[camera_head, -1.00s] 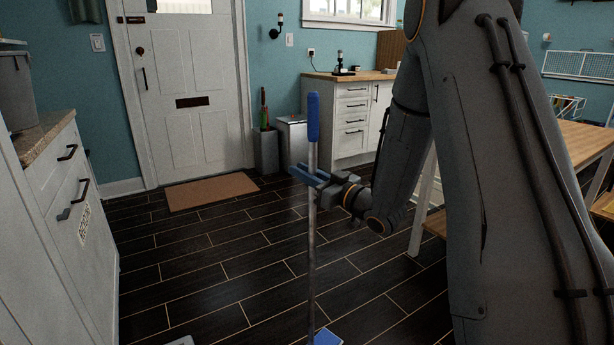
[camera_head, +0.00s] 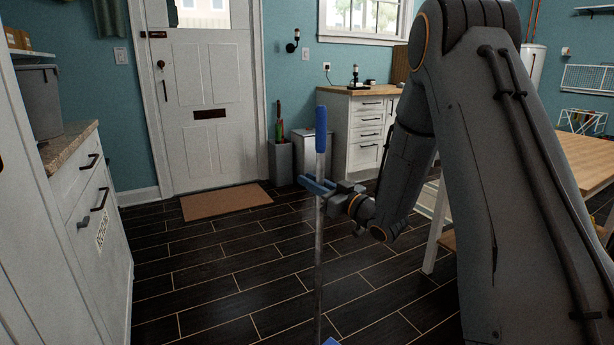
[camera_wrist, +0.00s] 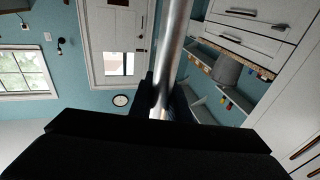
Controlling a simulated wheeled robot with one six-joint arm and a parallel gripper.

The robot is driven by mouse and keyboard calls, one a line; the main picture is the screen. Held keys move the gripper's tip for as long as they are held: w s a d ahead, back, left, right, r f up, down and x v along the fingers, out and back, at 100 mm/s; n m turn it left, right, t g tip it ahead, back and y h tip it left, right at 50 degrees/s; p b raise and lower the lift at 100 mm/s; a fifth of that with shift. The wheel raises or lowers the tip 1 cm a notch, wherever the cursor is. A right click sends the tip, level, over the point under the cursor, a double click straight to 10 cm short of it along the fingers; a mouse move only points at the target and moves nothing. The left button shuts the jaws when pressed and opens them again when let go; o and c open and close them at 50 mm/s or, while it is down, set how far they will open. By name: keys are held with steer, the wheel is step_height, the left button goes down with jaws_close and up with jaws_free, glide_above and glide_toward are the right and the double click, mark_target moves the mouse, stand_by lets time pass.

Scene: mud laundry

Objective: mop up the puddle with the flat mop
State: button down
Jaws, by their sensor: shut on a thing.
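The flat mop (camera_head: 319,240) stands upright in the head view, with a blue grip at the top of a grey metal pole. A small blue piece of its head (camera_head: 331,341) shows at the bottom edge; the rest is cut off. My gripper (camera_head: 318,185) is shut on the pole just below the blue grip. The pole also crosses the wrist view (camera_wrist: 173,50), running through the dark jaws. I see no puddle on the visible floor.
Dark tiled floor (camera_head: 215,285) is clear in the middle. A brown doormat (camera_head: 226,201) lies before the white door (camera_head: 197,110). White cabinets (camera_head: 85,230) line the left. A wooden-topped table (camera_head: 585,160) stands right. Grey bins (camera_head: 282,160) stand at the back.

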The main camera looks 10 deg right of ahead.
steer(key=s+d+p, duration=0.2)
steer(key=s, duration=0.4)
steer(key=w+a+f+b, duration=0.1)
steer(key=w+a+b, duration=0.1)
steer(key=w, duration=0.7)
steer(key=shift+w+a, duration=0.15)
steer(key=shift+a, duration=0.4)
steer(key=shift+r, duration=0.1)
steer(key=shift+w+r+p, duration=0.1)
steer(key=shift+r+p, duration=1.3)
steer(key=shift+r, duration=0.85)
